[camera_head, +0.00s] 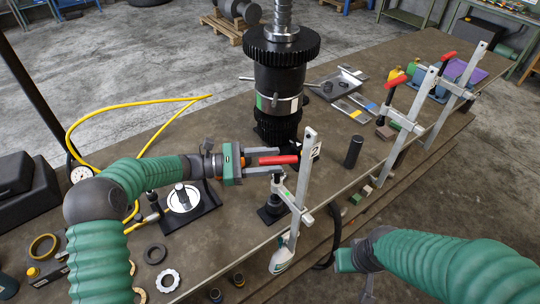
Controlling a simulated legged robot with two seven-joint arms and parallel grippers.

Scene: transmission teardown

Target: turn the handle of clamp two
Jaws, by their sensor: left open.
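The near clamp (305,170) stands upright at the table's front edge, with a plate that appears to read 2 near its top. Its red handle (279,160) points left, roughly level. My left gripper (284,160) reaches in from the left and is open, its two fingers on either side of the red handle. I cannot tell whether the fingers touch it. My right gripper (350,262) is at the lower right, off the table's front edge and apart from the clamp; its fingers are not clear.
A tall dark gear shaft assembly (280,80) stands behind the clamp. Two more red-handled clamps (408,120) (455,95) stand along the edge to the right. A black cylinder (353,151) stands between. A yellow hose (110,112) loops at left. Rings (168,280) lie at front left.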

